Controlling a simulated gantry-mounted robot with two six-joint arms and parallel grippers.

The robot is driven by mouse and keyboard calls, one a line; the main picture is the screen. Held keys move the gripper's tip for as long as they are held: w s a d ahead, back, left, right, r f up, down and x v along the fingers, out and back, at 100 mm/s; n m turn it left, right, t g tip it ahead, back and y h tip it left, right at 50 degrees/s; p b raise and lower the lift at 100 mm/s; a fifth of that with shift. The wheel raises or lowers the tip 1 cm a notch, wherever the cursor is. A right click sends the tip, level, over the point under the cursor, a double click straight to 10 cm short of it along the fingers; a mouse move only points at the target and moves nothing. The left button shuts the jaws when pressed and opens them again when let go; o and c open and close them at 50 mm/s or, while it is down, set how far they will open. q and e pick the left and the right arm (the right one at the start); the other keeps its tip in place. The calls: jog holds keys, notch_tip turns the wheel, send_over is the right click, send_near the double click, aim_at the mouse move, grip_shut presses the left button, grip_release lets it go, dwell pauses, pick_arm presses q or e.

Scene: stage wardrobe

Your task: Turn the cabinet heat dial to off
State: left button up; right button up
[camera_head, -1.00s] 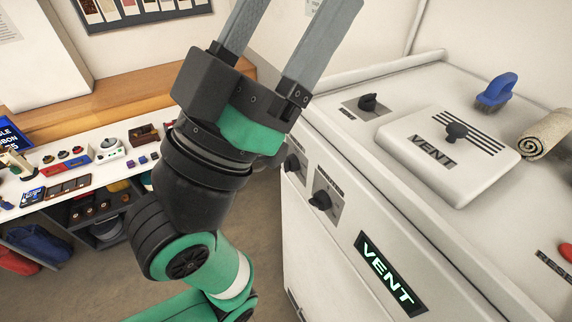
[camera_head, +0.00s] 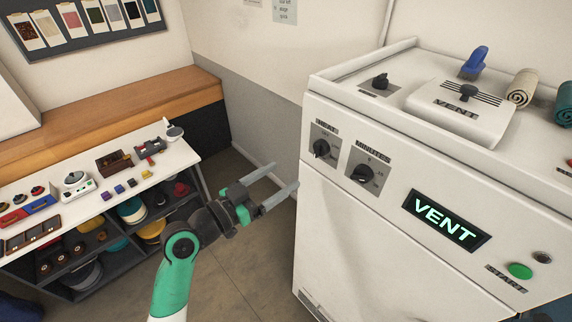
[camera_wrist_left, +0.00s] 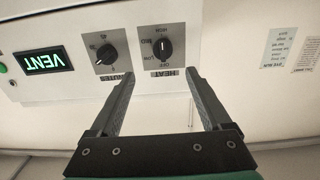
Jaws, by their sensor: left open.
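The heat dial (camera_head: 321,148) is a black knob on a grey plate, at the upper left of the white cabinet's front. In the left wrist view the heat dial (camera_wrist_left: 164,47) shows upside down, between OFF and HIGH marks. Its ridge stands about vertical there; which end is the pointer I cannot tell. My left gripper (camera_head: 284,177) is open and empty, left of the cabinet front and a little lower than the dial. In the left wrist view its fingertips (camera_wrist_left: 159,76) lie either side of the dial's column, apart from the knob. My right gripper is out of view.
The minutes dial (camera_head: 363,174) sits close right of the heat dial. The lit VENT display (camera_head: 446,220) and green start button (camera_head: 520,271) are further right. A low shelf unit with a white top (camera_head: 110,205) stands left. Floor shows between it and the cabinet.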

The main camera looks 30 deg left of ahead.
aim_at(315, 152)
pick_arm(q)
jog(key=x, duration=0.6)
jog(key=p+x, duration=0.1)
jog(key=x, duration=0.5)
jog(key=shift+w+a, duration=0.1)
jog(key=shift+a, duration=0.15)
jog(key=shift+c, duration=0.4)
grip_shut()
